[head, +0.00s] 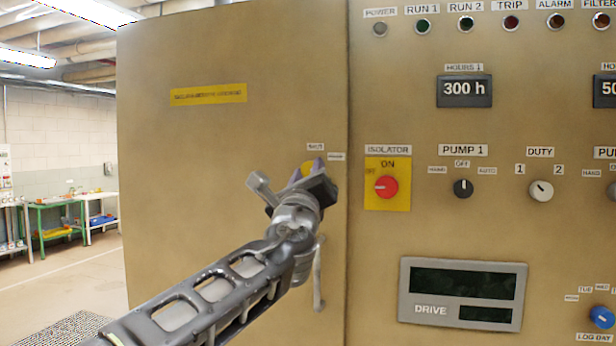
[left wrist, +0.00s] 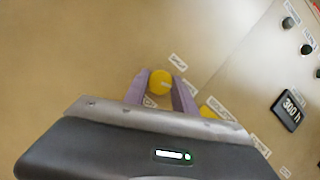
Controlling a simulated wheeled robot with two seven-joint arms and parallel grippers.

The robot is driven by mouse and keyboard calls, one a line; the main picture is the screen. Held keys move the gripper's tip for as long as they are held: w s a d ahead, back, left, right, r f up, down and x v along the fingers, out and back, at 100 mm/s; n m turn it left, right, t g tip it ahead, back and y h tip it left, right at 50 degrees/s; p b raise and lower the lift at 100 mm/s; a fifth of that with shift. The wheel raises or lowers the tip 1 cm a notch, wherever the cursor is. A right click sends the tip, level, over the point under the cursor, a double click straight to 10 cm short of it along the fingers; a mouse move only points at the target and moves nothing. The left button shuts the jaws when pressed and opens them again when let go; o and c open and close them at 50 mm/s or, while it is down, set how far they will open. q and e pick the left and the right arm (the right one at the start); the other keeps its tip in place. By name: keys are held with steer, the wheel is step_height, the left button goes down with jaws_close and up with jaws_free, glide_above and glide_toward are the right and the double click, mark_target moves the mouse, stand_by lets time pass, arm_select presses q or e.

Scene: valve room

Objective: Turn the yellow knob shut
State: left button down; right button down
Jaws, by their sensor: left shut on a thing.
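The yellow knob (left wrist: 160,82) sits on the tan cabinet door, between the two fingers of my left gripper (left wrist: 164,88) in the left wrist view. The fingers are closed on it from both sides. The knob's pointing direction cannot be made out. My right gripper is not in view.
Right of the door seam, the panel carries a red isolator switch (head: 386,187) on a yellow plate, a black pump knob (head: 463,188), a white duty knob (head: 541,190) and a drive display (head: 462,294). Workbenches (head: 60,222) stand far left.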

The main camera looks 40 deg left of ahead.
arm_select(q)
steer(key=n+g, duration=0.1)
steer(key=n, duration=0.1)
steer(key=n+y, duration=0.1)
steer(key=n, duration=0.2)
steer(key=shift+d+g+y+b, duration=0.1)
steer(key=shift+g+y+b, duration=0.2)
steer(key=shift+g, duration=0.1)
steer(key=n+g, duration=0.1)
steer(key=n, duration=0.2)
steer(key=shift+r, duration=0.1)
steer(key=n+g+p, duration=0.1)
steer(key=n+g, duration=0.1)
steer(key=n, duration=0.2)
steer(key=shift+w+r, duration=0.1)
steer(key=shift+r, duration=0.05)
steer(key=shift+n+g+p, duration=0.7)
steer(key=shift+n, duration=1.3)
steer(key=shift+h, duration=0.4)
steer(key=c, duration=1)
jaws_free()
steer(key=shift+d, duration=0.1)
